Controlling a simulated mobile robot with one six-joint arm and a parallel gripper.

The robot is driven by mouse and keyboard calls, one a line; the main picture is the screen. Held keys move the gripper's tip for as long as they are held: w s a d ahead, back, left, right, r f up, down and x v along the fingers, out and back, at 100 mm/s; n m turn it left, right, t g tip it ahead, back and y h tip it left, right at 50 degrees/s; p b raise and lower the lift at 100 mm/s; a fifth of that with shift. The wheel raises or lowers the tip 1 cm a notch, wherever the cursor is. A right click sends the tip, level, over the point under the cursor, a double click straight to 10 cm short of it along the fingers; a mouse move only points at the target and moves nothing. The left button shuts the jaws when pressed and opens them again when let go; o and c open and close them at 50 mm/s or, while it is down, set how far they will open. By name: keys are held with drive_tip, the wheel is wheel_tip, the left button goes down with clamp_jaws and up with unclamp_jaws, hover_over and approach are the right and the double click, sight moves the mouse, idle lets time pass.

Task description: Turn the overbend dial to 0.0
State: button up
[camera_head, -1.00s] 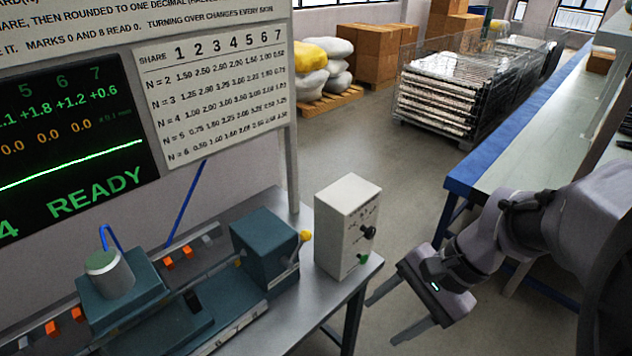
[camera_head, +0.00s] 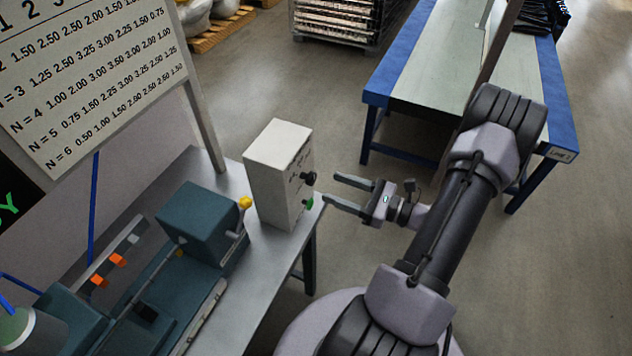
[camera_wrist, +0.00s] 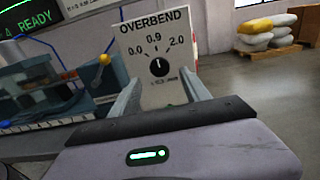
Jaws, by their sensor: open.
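The overbend dial is a round black knob (camera_wrist: 159,67) on the front of a white box (camera_wrist: 144,30), under the printed marks 0.0, 0.9 and 2.0. Its pale pointer line points up, about at 0.9. In the head view the knob (camera_head: 310,178) sticks out from the right face of the box (camera_head: 277,150), above a green button (camera_head: 308,203). My gripper (camera_head: 330,187) is open and empty, its fingers pointing at the dial from a short distance away. In the wrist view the fingers of my gripper (camera_wrist: 160,92) frame the dial from either side.
The box stands at the end of a grey metal bench (camera_head: 240,275). A teal machine (camera_head: 200,222) with a yellow-knobbed lever (camera_head: 245,203) is left of it. A share chart (camera_head: 90,80) stands behind. A blue-edged table (camera_head: 430,70) is at the back right.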

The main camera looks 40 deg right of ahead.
sight(314, 180)
drive_tip(key=x, duration=0.6)
drive_tip(key=shift+b, duration=0.3)
clamp_jaws()
